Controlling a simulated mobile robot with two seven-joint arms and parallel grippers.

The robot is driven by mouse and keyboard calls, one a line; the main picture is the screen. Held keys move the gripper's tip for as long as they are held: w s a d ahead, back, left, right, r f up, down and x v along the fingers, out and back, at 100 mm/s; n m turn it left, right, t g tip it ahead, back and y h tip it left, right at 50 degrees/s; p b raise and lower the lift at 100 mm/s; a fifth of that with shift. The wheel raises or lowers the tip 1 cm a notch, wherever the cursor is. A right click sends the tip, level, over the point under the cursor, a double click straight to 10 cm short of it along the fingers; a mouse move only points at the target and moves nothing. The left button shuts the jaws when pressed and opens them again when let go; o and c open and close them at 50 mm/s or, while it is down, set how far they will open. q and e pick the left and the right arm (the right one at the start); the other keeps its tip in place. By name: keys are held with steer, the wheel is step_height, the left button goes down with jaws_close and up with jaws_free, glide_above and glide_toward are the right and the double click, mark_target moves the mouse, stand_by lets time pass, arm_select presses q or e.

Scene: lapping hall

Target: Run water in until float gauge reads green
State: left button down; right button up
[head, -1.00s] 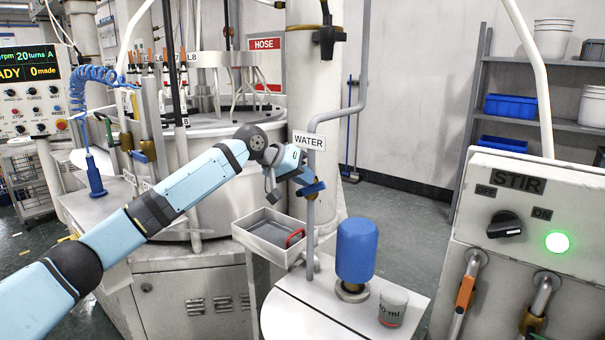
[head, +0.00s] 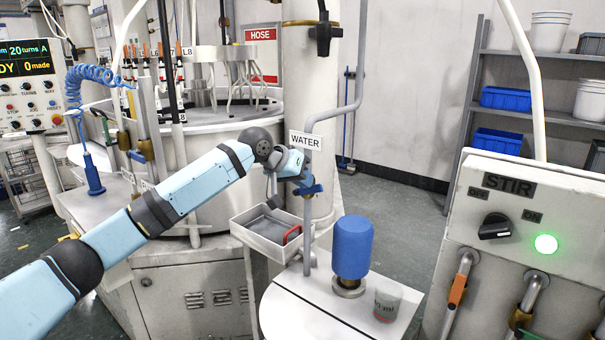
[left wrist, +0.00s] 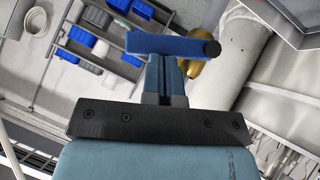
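The water pipe (head: 309,228) is a grey standpipe with a sign reading WATER (head: 305,140). Its valve has a blue lever (head: 309,190), which crosses the upper middle of the left wrist view (left wrist: 165,44), with the brass valve body (left wrist: 196,66) behind it. My left gripper (head: 298,184) is at this lever. In the left wrist view its fingers (left wrist: 165,75) look close together, with the lever lying across their tips; contact is not clear. I cannot make out a float gauge or running water. My right gripper is not in view.
A white tray (head: 243,222) with a red-handled item stands beside the pipe. A blue cylinder (head: 353,247) and a small cup (head: 387,304) stand on the white top in front. The STIR panel (head: 543,205) with a lit green lamp is at the right.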

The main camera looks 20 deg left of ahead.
arm_select(q)
steer(key=shift+s+d+f+m+y+p, duration=0.3)
steer(key=shift+d+f+m+y+p, duration=0.5)
steer(key=shift+p, duration=1.7)
steer(key=shift+y, duration=0.3)
steer(key=w+d+r+p+v, duration=0.1)
steer(key=p+v, duration=0.1)
steer(key=v, duration=1.1)
steer(key=shift+d+r, duration=0.15)
steer(key=shift+r, duration=0.1)
